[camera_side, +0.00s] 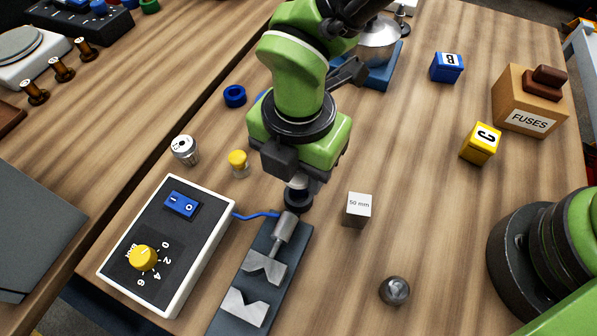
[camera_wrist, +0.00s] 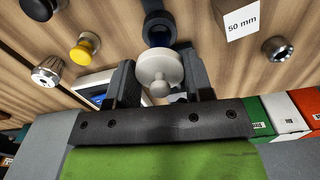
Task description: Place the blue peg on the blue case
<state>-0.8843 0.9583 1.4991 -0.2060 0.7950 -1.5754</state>
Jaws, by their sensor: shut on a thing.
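My gripper (camera_wrist: 160,85) is shut on a pale, round piece (camera_wrist: 160,66) with a small knob. A dark navy ring-shaped part (camera_wrist: 158,28) shows just beyond it in the wrist view; I cannot tell if the two are one piece. In the side view a dark base (camera_side: 298,200) shows below my jaws, close to the metal rail. I cannot tell for sure whether the held piece is the blue peg. The blue case (camera_side: 447,68), a small box marked B, stands at the upper right, well away from my gripper. A blue round piece (camera_side: 235,96) stands at the left.
A control box (camera_side: 207,240) and a rail with V-blocks (camera_side: 265,267) lie in front. A yellow case C (camera_side: 480,143) and a FUSES box (camera_side: 528,103) are near the blue case.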

